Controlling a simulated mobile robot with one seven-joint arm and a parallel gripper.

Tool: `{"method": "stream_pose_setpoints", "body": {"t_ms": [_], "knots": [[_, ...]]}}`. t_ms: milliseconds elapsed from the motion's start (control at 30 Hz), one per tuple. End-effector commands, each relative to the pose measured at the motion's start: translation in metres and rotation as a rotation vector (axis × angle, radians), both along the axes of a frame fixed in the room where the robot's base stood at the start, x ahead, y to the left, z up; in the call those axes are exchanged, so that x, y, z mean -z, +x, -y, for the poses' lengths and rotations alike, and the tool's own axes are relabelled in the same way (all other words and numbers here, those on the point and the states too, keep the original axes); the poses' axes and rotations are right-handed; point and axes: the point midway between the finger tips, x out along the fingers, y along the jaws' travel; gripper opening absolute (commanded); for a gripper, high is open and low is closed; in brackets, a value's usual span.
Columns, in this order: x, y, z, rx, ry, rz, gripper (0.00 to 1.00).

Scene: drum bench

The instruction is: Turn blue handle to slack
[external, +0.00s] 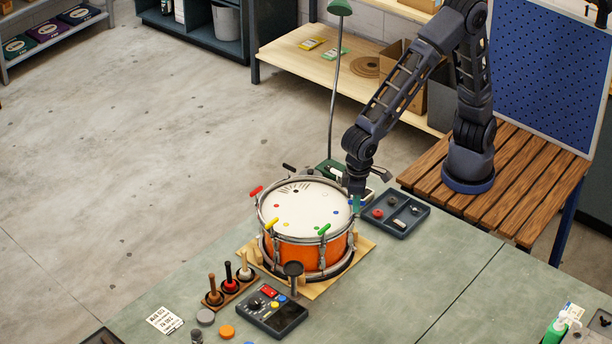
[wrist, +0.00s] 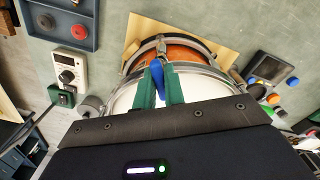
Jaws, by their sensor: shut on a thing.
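An orange drum (external: 300,252) with a white head and metal rim stands on a wooden board on the green bench. Red, yellow, green and black handles sit around its rim. The blue handle (wrist: 158,82) is on the rim in the wrist view, between the two green fingers of my gripper (wrist: 161,88). My gripper is shut on it. In the external view my gripper (external: 356,203) comes down from above at the drum's right edge, and the blue handle is mostly hidden there. I cannot tell how far the handle is turned.
A dark parts tray (external: 396,213) lies right of the drum. A black device with knobs (external: 272,310) and a rack of wooden-handled tools (external: 230,283) stand in front. A lamp pole (external: 335,90) rises behind.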

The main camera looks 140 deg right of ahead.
Motion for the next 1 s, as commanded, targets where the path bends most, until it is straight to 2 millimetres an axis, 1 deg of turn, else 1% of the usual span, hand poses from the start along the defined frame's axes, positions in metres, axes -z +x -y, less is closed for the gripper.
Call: {"method": "stream_pose_setpoints", "body": {"t_ms": [1000], "knots": [[-0.0006,0.0003,0.0007,-0.964,-0.001,0.002,0.0]]}}
